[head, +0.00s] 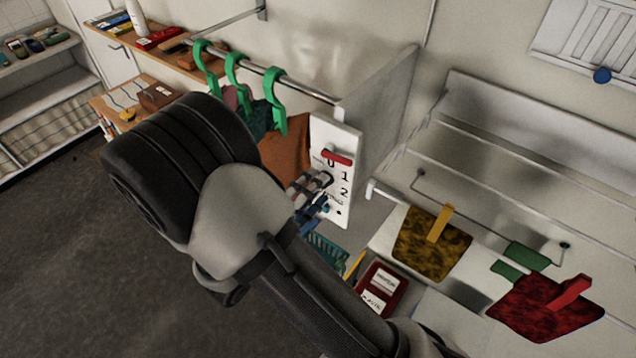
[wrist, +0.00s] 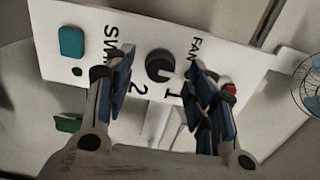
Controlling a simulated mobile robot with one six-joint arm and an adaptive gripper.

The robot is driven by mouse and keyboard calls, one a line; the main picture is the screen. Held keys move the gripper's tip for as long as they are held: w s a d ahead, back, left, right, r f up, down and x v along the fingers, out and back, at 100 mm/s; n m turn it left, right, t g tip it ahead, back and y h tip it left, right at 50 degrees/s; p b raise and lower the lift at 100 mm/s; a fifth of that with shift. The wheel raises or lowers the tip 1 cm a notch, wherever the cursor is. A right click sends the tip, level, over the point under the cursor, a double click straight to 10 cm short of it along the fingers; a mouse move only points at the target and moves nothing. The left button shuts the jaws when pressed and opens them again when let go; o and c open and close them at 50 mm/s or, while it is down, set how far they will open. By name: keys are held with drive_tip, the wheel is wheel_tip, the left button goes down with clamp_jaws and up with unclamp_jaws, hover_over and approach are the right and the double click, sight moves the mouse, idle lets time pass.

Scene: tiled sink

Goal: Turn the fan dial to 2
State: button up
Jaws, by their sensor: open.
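The fan dial (wrist: 160,64) is a dark round knob on a white panel (wrist: 200,52), with FAN, 1 and 2 printed near it. My gripper (wrist: 162,82) is open, one finger either side of the dial in the wrist view; I cannot tell whether either finger touches it. In the head view, my gripper (head: 322,193) is at the front of the panel (head: 334,137), beside the printed 1 and 2, and the dial is hard to make out behind the fingers. The dial's exact setting is unclear.
A teal square switch (wrist: 72,42) is on the same panel. A red piece (head: 337,157) shows above the numerals. Green hangers (head: 275,98) with cloths hang on a rail to the left. Several clipped cloths (head: 430,245) are at right. Open floor (head: 80,260) lies at left.

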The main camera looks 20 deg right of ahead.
drive_tip(key=shift+x, duration=0.95)
drive_tip(key=c, duration=1.1)
